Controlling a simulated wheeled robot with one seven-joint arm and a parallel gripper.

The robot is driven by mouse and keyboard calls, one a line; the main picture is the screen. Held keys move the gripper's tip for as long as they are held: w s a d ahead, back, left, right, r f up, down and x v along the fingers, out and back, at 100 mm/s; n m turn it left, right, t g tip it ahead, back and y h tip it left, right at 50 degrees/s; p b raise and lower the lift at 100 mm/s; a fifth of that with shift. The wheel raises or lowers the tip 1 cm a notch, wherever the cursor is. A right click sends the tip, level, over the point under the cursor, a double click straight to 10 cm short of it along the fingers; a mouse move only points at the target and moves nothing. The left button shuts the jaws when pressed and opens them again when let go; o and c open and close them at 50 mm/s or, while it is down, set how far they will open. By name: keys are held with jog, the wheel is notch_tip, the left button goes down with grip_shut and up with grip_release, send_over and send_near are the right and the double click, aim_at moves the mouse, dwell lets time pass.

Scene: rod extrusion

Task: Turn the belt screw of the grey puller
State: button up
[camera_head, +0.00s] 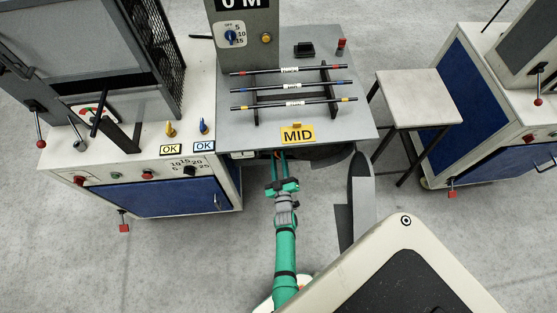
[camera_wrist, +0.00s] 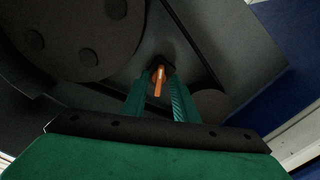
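In the wrist view an orange screw handle (camera_wrist: 159,82) stands out from a dark surface, likely the belt screw. My gripper (camera_wrist: 160,90) has its two green fingers on either side of the handle, with gaps showing, so it looks open. Contact at the tips cannot be made out. In the head view my gripper (camera_head: 283,158) reaches under the front edge of the grey table (camera_head: 355,120) with the yellow MID sign (camera_head: 298,133). The screw is too small or hidden to tell there. Which body is the grey puller is not clear from the head view.
Several striped rods (camera_head: 290,87) lie on a rack on the grey table. A white cabinet (camera_head: 75,155) with levers and knobs stands left. A stool (camera_head: 420,98) stands right. In the wrist view a large dark disc (camera_wrist: 75,35) with bolts is at upper left.

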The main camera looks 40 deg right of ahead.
jog(key=shift+s, duration=0.1)
jog(key=v, duration=1)
jog(key=shift+s+a, duration=0.2)
jog(key=shift+s, duration=0.05)
jog(key=s+a+r+y, duration=0.3)
jog(key=s+a+r, duration=0.45)
jog(key=a, duration=0.35)
jog(key=s+a+r+y, duration=0.3)
jog(key=s+a+r, duration=0.45)
jog(key=a, duration=0.35)
jog(key=s+a+r+y, duration=0.1)
jog(key=s+a+r, duration=0.1)
jog(key=r, duration=0.4)
jog(key=s+a+r+y, duration=0.2)
jog(key=r, duration=0.4)
